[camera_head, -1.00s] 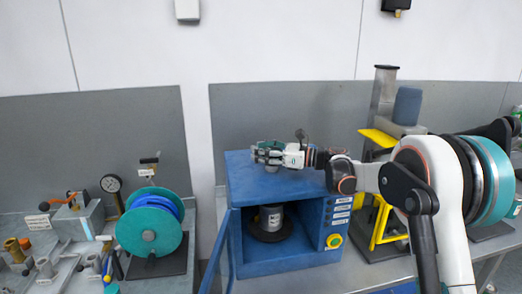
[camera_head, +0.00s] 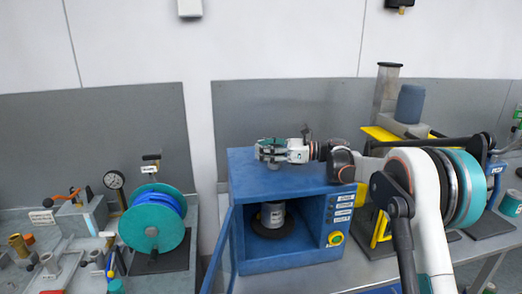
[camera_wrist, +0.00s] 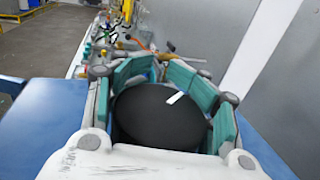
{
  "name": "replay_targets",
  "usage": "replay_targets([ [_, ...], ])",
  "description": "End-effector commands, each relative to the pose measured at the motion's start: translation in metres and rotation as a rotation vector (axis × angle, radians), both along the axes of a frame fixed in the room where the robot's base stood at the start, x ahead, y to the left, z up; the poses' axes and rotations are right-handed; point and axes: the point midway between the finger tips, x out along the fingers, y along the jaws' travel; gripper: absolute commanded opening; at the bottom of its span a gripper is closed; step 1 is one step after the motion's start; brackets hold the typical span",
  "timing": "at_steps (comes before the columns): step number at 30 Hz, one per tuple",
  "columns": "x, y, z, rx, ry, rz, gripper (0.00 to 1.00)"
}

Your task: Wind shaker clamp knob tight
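The blue shaker (camera_head: 290,182) stands on the bench with its front open. The black round clamp knob (camera_wrist: 160,115) has a white mark near its far right edge in the wrist view. My gripper (camera_head: 266,150) lies level just above the shaker's top. Its teal-padded fingers (camera_wrist: 165,70) curl around both sides of the knob and look closed on it; exact contact at every pad cannot be told. In the head view the fingers mostly hide the knob. A grey can (camera_head: 272,214) stands inside the shaker on a dark round base.
The shaker's door (camera_head: 219,252) hangs open at its left. A teal reel (camera_head: 152,228) and a gauge (camera_head: 114,180) stand on the left bench. A yellow-framed machine (camera_head: 385,133) stands right of the shaker, behind my arm. A grey wall panel is behind.

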Motion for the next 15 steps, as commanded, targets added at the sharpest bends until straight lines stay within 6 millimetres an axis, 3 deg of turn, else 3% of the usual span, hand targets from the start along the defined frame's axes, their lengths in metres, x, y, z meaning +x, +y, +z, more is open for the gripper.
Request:
replay_targets([
  [1, 0.0011, -0.0022, 0.0005, 0.000, 0.000, -0.004, 0.55],
  [3, 0.0010, -0.0020, 0.0005, 0.000, 0.000, -0.004, 0.65],
  [15, 0.0006, -0.0054, 0.0002, 0.000, 0.000, -0.002, 0.65],
])
